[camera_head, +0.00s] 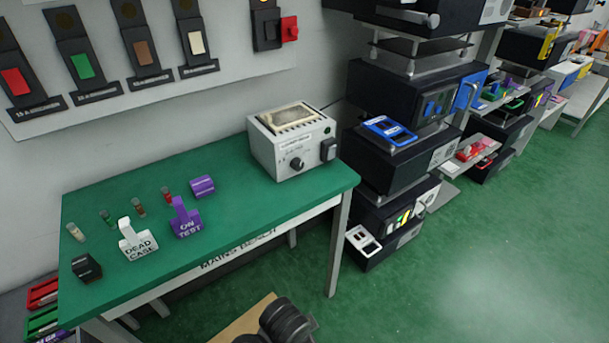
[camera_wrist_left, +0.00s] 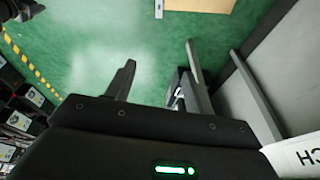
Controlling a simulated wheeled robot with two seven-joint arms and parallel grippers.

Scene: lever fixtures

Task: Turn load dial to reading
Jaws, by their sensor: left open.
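The load dial is a round black knob (camera_head: 297,164) on the front of a grey-white tester box (camera_head: 300,143), which stands at the right end of the green bench. There are small markings around the knob, but the reading is too small to make out. My right gripper is not in view.
The green bench top (camera_head: 110,205) holds a white "DEAD CASE" tag (camera_head: 137,243), a purple "ON TEST" tag (camera_head: 186,220), a purple block (camera_head: 202,186), a black block (camera_head: 87,267) and several small fuses. Stacked black equipment (camera_head: 400,155) stands right of the bench. Bench space before the tester is clear.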

